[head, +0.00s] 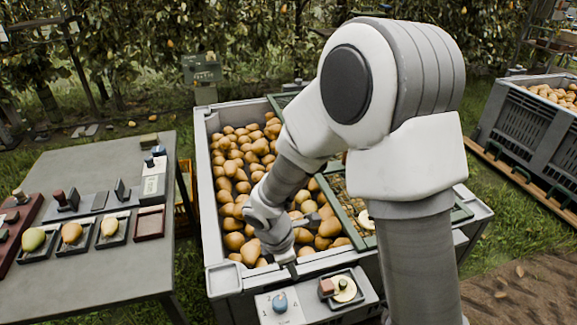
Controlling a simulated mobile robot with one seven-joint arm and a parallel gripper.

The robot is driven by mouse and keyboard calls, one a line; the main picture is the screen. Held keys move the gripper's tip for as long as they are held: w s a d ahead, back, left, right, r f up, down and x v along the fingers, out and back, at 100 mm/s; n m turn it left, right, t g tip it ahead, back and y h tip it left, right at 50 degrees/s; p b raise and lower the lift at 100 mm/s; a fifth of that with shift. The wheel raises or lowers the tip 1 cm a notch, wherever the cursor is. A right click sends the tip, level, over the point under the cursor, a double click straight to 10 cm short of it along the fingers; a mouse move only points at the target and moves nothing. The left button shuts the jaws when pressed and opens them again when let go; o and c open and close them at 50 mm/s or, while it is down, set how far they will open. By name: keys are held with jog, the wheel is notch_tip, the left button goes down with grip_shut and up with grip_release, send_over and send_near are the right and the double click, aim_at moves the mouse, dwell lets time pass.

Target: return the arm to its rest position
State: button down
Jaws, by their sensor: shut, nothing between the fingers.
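My arm (370,120) rises from the bottom right of the head view and bends over at the top. Its forearm slopes down to the left over a large grey bin (203,170) full of brown pears (236,165). My gripper (277,246) hangs low over the near part of the bin, close to the pears. It is shut and holds nothing. Whether it touches any pear I cannot tell. The arm hides the middle right of the bin.
A grey table (110,265) at left bears several small trays with single pears (33,239), stamps and blocks. A small shelf (310,308) with a blue knob is at the bin's near edge. Another pear bin (520,120) stands far right. Grass lies between.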

jog(key=s+d+r+m+t, duration=0.1)
jog(key=d+r+m, duration=0.35)
jog(key=r, duration=0.35)
jog(key=s+d+r+m+t, duration=0.1)
jog(key=d+r+m, duration=0.35)
jog(key=r, duration=0.25)
jog(key=s+d+r+m+t+y, duration=0.3)
jog(key=s+r+m, duration=0.8)
jog(key=r+m, duration=0.1)
notch_tip(320, 180, up, 16)
jog(key=p, duration=1.7)
jog(key=shift+s+r, duration=0.15)
jog(key=shift+r, duration=0.05)
